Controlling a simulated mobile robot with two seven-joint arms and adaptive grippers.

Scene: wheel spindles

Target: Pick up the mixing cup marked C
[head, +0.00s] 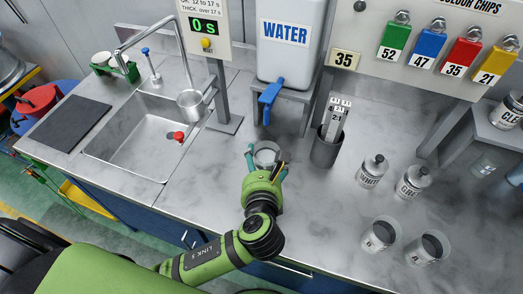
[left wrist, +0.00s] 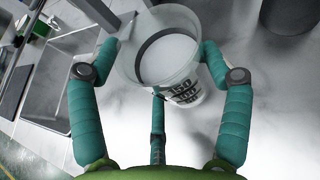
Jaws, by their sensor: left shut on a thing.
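A clear mixing cup (head: 266,153) with a dark band inside its rim is between the fingers of my left gripper (head: 266,163), in front of the water tank. The left wrist view shows the same cup (left wrist: 168,58) with volume marks on its side. The teal fingers of my gripper (left wrist: 160,60) press on it from both sides. I cannot read a letter C on it, nor tell whether it touches the counter. Two similar cups (head: 379,235) (head: 430,247) stand at the counter's front right; their letters are too small to read.
A water tank (head: 291,35) with a blue tap (head: 269,94) is just behind the held cup. A dark holder (head: 325,150) with grey strips is to its right. A sink (head: 140,135) is left.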

